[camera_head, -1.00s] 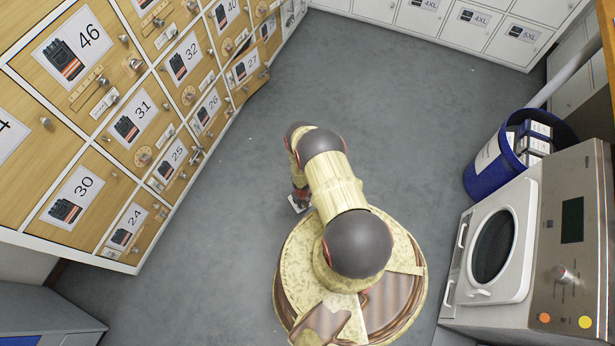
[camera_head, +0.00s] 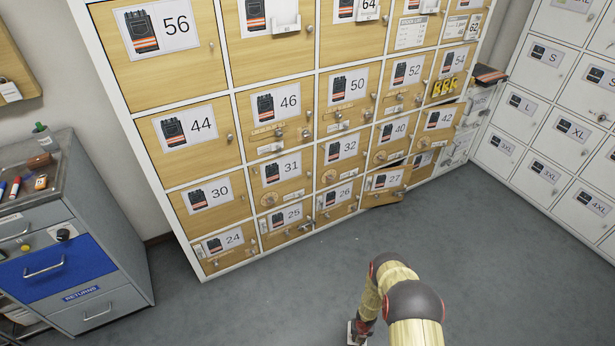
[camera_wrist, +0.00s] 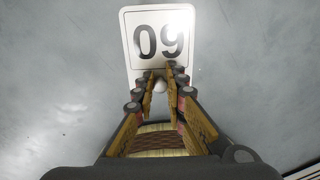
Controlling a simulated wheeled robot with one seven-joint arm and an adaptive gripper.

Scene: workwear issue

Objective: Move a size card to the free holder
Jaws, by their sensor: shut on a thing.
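A white size card (camera_wrist: 157,42) shows at the top of the wrist view; its digits read "09" there, which is "60" the other way up. My gripper (camera_wrist: 159,76) is shut on its near edge, by a round knob. In the head view my gripper (camera_head: 358,328) is low at the bottom edge, over the floor and well apart from the lockers, with a sliver of the card (camera_head: 350,333) visible. On the top locker row, one white holder (camera_head: 286,23) shows no readable number. Another holder carries a card 64 (camera_head: 370,8), and one at right a card 62 (camera_head: 473,27).
Wooden lockers (camera_head: 190,93) with numbered labels fill the back. The door of 27 (camera_head: 384,196) stands ajar. White lockers (camera_head: 541,104) stand at right. A grey drawer cabinet (camera_head: 120,270) with a blue returns drawer is at left. The grey floor (camera_head: 270,305) between is clear.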

